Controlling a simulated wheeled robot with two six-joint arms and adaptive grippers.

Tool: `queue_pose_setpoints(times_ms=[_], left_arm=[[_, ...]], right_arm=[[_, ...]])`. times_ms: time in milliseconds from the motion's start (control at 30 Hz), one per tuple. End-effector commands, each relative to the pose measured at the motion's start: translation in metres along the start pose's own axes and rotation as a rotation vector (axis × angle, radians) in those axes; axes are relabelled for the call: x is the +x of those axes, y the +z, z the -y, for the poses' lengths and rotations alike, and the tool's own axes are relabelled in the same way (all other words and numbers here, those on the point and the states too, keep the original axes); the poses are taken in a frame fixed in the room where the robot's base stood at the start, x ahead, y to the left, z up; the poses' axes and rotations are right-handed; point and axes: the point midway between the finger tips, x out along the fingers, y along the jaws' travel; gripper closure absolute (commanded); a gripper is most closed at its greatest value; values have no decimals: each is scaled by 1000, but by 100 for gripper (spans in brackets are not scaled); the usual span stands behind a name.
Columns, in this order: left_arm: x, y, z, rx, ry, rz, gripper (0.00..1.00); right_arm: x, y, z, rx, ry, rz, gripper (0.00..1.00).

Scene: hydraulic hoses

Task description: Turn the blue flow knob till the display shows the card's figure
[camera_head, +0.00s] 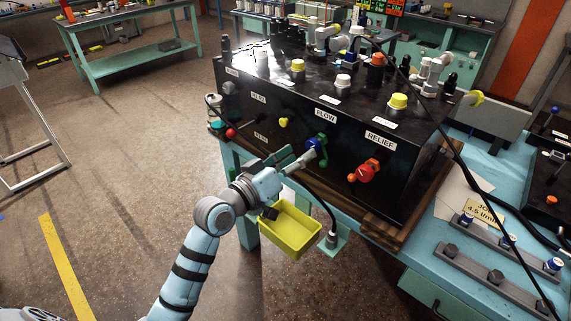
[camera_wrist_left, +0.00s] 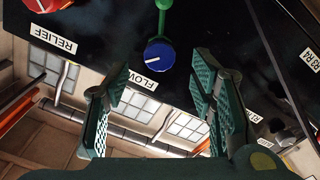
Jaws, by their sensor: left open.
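My left gripper (camera_head: 299,157) is open, just in front of the knob. In the wrist view its fingers (camera_wrist_left: 163,88) stand apart, with the knob between them in the picture but beyond their tips; I see no contact. The card (camera_head: 484,214) lies on the bench at the right and reads 4.5 l/min. I cannot make out a display.
A red knob (camera_head: 364,171) sits under the RELIEF label, right of the blue knob. A small yellow knob (camera_head: 283,122) is to its left. A yellow tray (camera_head: 272,242) is below my left gripper. A black hose hangs by the block's front.

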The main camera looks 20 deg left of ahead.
Motion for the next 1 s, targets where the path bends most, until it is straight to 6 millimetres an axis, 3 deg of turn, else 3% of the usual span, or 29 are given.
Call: queue_pose_setpoints(times_ms=[100,233,767,867,967,1000], left_arm=[[-31,1,0,5,0,3,49],[-52,1,0,3,0,3,49],[-58,-2,-1,19,2,-8,49],[-53,5,29,95,-68,-14,49],[-51,42,95,162,-217,47,49],[-55,68,126,189,-288,94,49]], right_arm=[[0,0,0,0,0,0,71],[0,0,0,0,0,0,71],[0,0,1,0,-1,0,71],[0,0,1,0,-1,0,71],[0,0,1,0,-2,0,71],[0,0,2,0,-2,0,71]])
